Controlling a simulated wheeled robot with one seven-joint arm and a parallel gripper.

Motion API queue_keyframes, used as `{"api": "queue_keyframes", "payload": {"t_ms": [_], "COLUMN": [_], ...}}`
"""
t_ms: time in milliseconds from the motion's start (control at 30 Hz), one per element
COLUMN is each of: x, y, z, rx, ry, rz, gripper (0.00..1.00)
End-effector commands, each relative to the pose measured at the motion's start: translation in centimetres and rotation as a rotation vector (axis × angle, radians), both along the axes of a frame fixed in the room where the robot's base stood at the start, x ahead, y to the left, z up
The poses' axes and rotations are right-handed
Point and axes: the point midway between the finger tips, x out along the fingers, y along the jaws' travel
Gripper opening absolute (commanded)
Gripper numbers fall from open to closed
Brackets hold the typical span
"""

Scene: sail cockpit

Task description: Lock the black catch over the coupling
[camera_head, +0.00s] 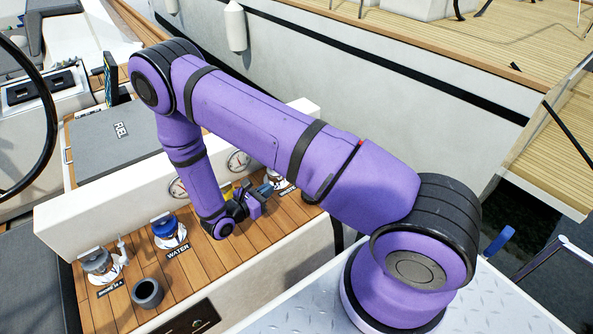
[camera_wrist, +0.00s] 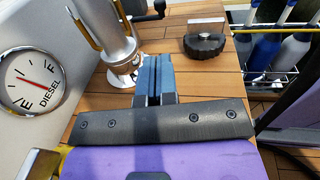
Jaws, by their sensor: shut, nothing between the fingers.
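A silver coupling (camera_wrist: 113,45) with brass-coloured side levers stands on a round metal base on the wooden deck, upper left of centre in the wrist view. A black part (camera_wrist: 150,10) with an arm shows behind it at the top edge; I cannot tell whether this is the catch. My gripper (camera_wrist: 154,62) has its blue-grey fingers shut and empty, close to the right of the coupling's base. I cannot tell whether they touch it. In the head view my gripper (camera_head: 264,188) is low over the deck, and my arm hides much of this area.
A black ribbed cap (camera_wrist: 205,44) lies right of the fingers. A white wall carries a diesel gauge (camera_wrist: 35,80) at left. A rack with bottles (camera_wrist: 265,50) stands at right. In the head view, a blue-capped water fitting (camera_head: 166,228) and dark cup (camera_head: 147,292) stand left.

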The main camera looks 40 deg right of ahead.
Motion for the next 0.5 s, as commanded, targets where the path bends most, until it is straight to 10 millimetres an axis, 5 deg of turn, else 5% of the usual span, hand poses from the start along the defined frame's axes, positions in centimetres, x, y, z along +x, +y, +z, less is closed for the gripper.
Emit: {"api": "queue_keyframes", "payload": {"t_ms": [500], "x": [0.2], "y": [-1.4], "z": [-0.1], "rx": [0.0], "ry": [0.001], "rz": [-0.004], "gripper": [0.0]}}
